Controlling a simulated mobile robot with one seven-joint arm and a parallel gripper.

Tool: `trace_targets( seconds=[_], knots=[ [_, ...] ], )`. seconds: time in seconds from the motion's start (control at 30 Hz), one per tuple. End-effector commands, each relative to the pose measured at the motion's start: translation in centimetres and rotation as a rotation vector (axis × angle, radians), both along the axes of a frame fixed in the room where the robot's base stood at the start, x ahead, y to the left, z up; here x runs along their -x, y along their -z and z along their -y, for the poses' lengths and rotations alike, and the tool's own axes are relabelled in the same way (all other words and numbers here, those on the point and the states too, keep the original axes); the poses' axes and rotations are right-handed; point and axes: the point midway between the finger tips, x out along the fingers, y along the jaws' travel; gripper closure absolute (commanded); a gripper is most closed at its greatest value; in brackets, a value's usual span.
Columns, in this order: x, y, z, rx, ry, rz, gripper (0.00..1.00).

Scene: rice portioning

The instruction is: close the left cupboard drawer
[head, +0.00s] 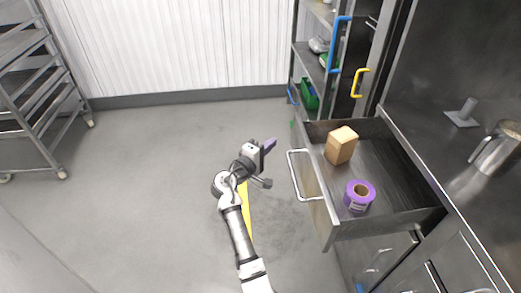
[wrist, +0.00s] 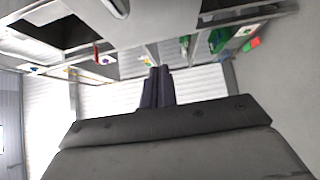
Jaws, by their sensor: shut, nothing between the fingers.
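The drawer (head: 390,219) is pulled out from the steel cupboard at the right in the head view. Its white bar handle (head: 292,174) is on the front panel, facing left. A tan block (head: 341,145) and a purple tape roll (head: 360,196) lie inside it. My gripper (head: 268,146) is left of the drawer front, apart from the handle, with nothing held. In the wrist view my gripper's dark fingers (wrist: 157,88) are together. The wrist view is tilted, and I cannot tell which parts there belong to the drawer.
A steel counter (head: 466,185) with a metal jug (head: 497,149) is at the right. A shelf unit with a blue handle (head: 337,45) and a yellow handle (head: 360,82) stands behind the drawer. A wheeled rack (head: 45,95) is at the far left. The grey floor (head: 130,200) between is clear.

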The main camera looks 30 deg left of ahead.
Motion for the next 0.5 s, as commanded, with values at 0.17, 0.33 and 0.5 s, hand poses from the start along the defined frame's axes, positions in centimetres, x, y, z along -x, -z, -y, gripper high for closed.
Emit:
trace_targets(
  seconds=[0.17, 0.33, 0.5],
  knots=[
    [-3.0, -0.3, 1.5, 0.0, 0.003, -0.002, 1.0],
    [-4.1, -0.2, 3.2, 0.0, 0.002, -0.002, 1.0],
    [-4.5, 0.0, 3.7, 0.0, 0.0, -0.001, 1.0]
  ],
)
